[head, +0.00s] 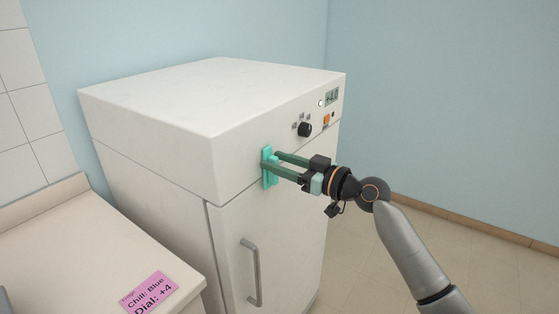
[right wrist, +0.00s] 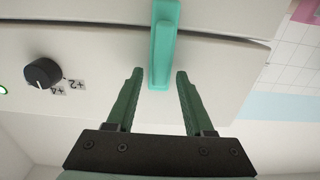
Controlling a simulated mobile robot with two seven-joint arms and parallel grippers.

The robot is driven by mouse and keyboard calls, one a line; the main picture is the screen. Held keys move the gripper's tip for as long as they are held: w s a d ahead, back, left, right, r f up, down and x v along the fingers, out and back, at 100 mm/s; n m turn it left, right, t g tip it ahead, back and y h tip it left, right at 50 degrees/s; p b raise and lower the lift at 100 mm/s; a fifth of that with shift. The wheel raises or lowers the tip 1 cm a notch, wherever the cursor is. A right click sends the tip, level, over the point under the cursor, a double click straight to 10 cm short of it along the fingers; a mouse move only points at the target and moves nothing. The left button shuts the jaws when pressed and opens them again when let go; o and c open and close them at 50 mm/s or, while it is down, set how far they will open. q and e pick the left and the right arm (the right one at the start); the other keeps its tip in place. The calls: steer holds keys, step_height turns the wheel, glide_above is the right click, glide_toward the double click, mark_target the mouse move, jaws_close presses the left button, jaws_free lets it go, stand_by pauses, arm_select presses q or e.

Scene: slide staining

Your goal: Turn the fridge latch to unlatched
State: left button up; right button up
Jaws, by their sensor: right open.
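The fridge latch (head: 267,168) is a teal bar on the fridge's front, near the seam between the upper panel and the door. It stands about upright in the head view. In the right wrist view the latch (right wrist: 164,45) runs down from the top edge across the dark seam. My right gripper (head: 269,160) is open at the latch. In the right wrist view its green fingers (right wrist: 158,72) stand on either side of the latch's end, with a gap on each side. The white fridge (head: 240,100) is closed. My left gripper is not in view.
A black dial (head: 305,129) and a small display (head: 332,97) sit on the fridge's upper front panel. A door handle (head: 251,272) is below the latch. A counter (head: 60,260) with a pink card (head: 149,293) stands at the left. Open floor lies at the right.

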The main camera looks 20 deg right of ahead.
steer(key=shift+c, duration=0.2)
jaws_close()
stand_by(0.5)
steer(key=shift+w+d+f+m+p, duration=0.4)
steer(key=shift+m+p, duration=0.2)
steer(key=shift+m, duration=2.35)
steer(key=shift+w+d+f+m+p, duration=0.15)
steer(key=shift+d+f+m+p, duration=0.3)
steer(key=shift+m, duration=2.55)
steer(key=shift+w+d+f+m+p, duration=0.3)
steer(key=shift+f+m+p, duration=0.35)
steer(key=shift+m, duration=2.3)
steer(key=shift+o, duration=0.2)
jaws_free()
steer(key=shift+r, duration=0.1)
